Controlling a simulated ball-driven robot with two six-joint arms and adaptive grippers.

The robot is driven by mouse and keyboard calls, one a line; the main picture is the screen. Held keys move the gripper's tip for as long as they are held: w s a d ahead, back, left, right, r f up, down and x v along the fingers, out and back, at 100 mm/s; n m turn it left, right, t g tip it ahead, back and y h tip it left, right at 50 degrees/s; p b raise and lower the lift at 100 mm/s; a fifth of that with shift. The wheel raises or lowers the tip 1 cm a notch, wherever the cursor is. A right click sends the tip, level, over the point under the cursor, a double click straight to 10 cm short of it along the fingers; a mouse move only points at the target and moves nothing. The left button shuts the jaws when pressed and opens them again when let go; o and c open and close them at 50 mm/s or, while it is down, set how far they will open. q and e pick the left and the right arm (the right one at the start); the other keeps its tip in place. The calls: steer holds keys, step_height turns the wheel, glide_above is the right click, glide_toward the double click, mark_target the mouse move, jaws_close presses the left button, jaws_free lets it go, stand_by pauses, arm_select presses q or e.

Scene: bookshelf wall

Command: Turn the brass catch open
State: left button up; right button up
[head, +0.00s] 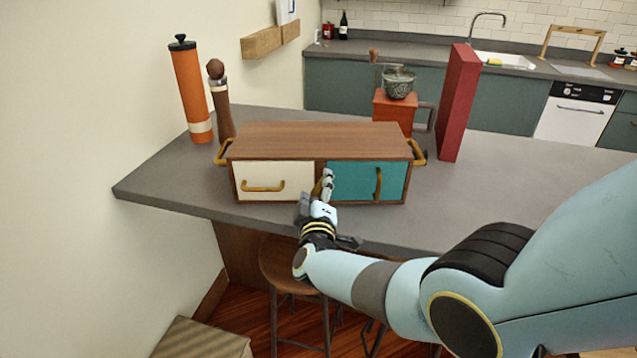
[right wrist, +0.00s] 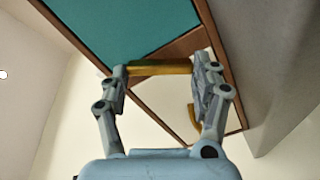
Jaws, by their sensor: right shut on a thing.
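A wooden cabinet (head: 318,140) stands on the grey counter, with a cream drawer front (head: 296,180) at left and a teal door (head: 354,182) at right. The brass catch (right wrist: 160,69) sits near the divider between them. My right gripper (head: 326,186) is in front of the cabinet and shut on the catch. In the right wrist view the catch spans between the two fingertips, aslant to the divider. In the head view the fingers mostly hide it. The teal door is closed and has an upright brass handle (head: 378,184). My left gripper is not in view.
A red upright box (head: 458,103), a grinder (head: 394,106), an orange cylinder (head: 190,92) and a wooden mill (head: 221,105) stand behind the cabinet. A brass drawer handle (head: 263,187) is left of my gripper. A stool (head: 280,266) is below the counter (head: 500,190), which is clear at right.

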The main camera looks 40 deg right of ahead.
steer(key=n, duration=0.2)
steer(key=shift+n, duration=0.4)
steer(key=shift+f+n+p, duration=0.15)
steer(key=shift+n+p, duration=0.3)
steer(key=shift+n, duration=1.05)
steer(key=o, duration=1.2)
steer(key=shift+a, duration=0.1)
steer(key=shift+s+a+f, duration=0.1)
steer(key=shift+s+a, duration=0.2)
steer(key=shift+s, duration=0.2)
steer(key=v, duration=1)
steer(key=shift+s+a, duration=0.25)
steer(key=shift+s, duration=0.05)
